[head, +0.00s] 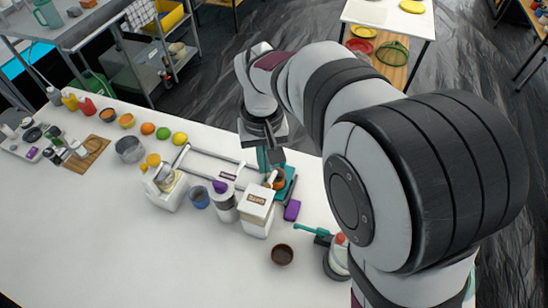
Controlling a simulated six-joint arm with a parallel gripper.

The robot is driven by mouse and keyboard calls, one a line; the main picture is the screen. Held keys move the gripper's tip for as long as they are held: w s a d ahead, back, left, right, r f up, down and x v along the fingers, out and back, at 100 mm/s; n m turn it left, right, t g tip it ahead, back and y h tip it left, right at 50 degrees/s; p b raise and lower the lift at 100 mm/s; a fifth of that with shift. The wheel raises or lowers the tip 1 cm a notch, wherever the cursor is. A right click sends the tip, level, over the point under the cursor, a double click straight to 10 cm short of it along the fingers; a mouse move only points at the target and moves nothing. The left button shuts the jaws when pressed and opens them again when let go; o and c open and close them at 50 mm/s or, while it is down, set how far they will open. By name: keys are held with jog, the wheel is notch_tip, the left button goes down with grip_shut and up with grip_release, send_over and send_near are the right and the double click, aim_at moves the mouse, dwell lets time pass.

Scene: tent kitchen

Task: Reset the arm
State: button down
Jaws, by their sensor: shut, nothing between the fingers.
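My arm reaches in from the right side of the head view. My gripper (269,160) points down over the back part of the white table (190,262), close to a teal stand (289,184) with a small orange-brown bowl (279,180) at it. The gripper is shut and holds nothing. Its fingertips are small and partly merge with the teal stand behind, so I cannot tell the gap between them.
A purple block (292,210) and a dark bowl (282,254) lie nearer. Fruit, a grey pot (129,149) and bottles stand left. The front left table is clear.

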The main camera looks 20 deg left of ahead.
jog(key=s+d+r+m+y, duration=0.1)
jog(key=s+d+r+m, duration=0.3)
jog(key=d, duration=0.5)
jog(key=s+d+r+m, duration=0.1)
jog(key=s+d+m, duration=0.4)
jog(key=d, duration=0.4)
jog(key=s+d+f+m, duration=0.1)
jog(key=s+d+m, duration=0.1)
jog(key=s, duration=0.6)
jog(key=shift+s+d+f+m+y, duration=0.15)
jog(key=shift+s+d+m+y, duration=0.2)
jog(key=shift+d, duration=0.2)
